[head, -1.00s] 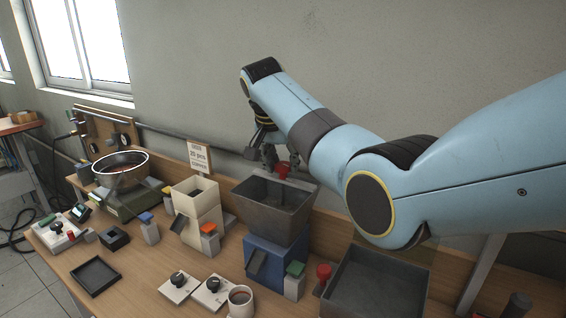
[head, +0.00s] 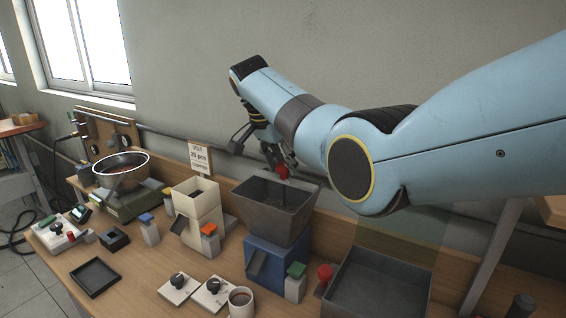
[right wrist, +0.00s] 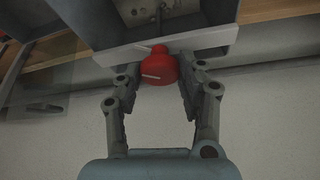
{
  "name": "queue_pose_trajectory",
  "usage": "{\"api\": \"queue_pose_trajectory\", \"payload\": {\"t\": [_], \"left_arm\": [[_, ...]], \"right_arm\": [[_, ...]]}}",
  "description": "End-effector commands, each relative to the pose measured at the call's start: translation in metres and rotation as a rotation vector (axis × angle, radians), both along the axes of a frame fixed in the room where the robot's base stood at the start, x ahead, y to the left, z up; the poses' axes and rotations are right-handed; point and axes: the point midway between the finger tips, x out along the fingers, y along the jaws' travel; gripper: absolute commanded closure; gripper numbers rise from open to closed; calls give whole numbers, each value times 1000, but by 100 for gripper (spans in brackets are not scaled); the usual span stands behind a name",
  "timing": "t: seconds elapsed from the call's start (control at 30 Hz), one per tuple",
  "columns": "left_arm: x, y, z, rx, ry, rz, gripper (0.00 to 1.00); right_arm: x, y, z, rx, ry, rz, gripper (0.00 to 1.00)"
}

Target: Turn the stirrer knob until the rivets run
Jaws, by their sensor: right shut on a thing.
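The red stirrer knob (head: 282,172) sits at the back edge of the grey hopper (head: 262,208), which stands on a blue base. My right gripper (head: 275,165) is shut on this knob, reaching it from above and behind. In the right wrist view the knob (right wrist: 158,68) has a white mark and lies between the two fingers of my gripper (right wrist: 162,85). A little of the hopper's inside shows there, but I cannot tell whether any rivets move. My left gripper is out of view.
A beige hopper (head: 197,204), a steel bowl (head: 120,175) and a sign (head: 200,158) stand to the left. Two dial boxes and a mug (head: 241,303) are in front. A dark open tray (head: 375,290) and a second red knob (head: 325,272) are at the right.

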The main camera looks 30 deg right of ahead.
Motion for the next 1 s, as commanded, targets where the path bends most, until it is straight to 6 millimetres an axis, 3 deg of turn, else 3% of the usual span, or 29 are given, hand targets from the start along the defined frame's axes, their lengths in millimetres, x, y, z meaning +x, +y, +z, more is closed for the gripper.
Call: {"api": "queue_pose_trajectory", "payload": {"t": [0.1,0.13,0.3,0.67,1.0], "left_arm": [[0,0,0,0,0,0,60],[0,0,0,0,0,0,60],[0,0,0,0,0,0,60],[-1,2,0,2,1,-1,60],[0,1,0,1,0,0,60]], "right_arm": [[2,0,3,-1,-7,1,93],[2,0,3,-1,-7,1,60],[1,0,2,-1,-4,2,38],[0,3,8,0,-4,2,38],[-8,29,74,0,-7,2,38]]}}
